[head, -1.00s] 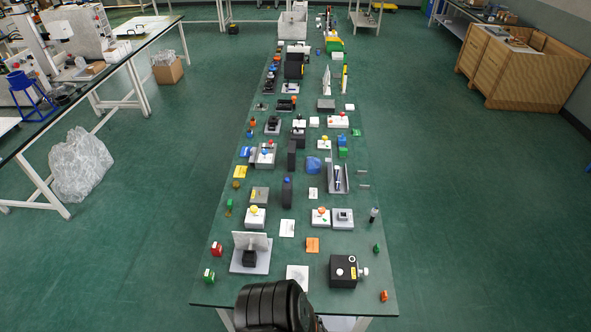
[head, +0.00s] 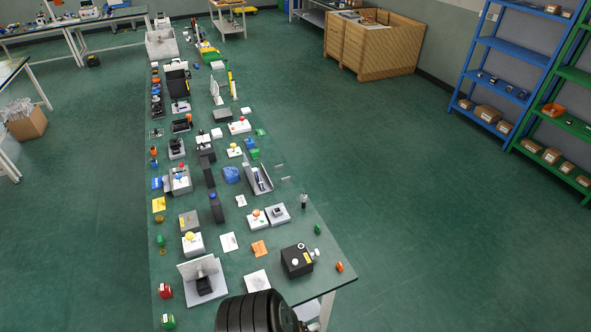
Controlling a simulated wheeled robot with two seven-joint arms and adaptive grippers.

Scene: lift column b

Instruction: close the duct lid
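A light grey open channel (head: 257,178) lies right of the middle of the long table in the head view, and it may be the duct. A dark slim item (head: 261,179) lies inside it. A thin grey wall stands along its left side; I cannot tell whether this is the lid. Neither of my grippers is in view. A black ribbed part at the bottom edge appears to be mine.
The long green table (head: 319,262) is crowded with small devices. A black box (head: 297,261) sits near its front right, and a grey stand with an upright plate (head: 197,267) at front left. Wooden crates (head: 372,45) and blue shelves (head: 497,75) stand right; the floor between is clear.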

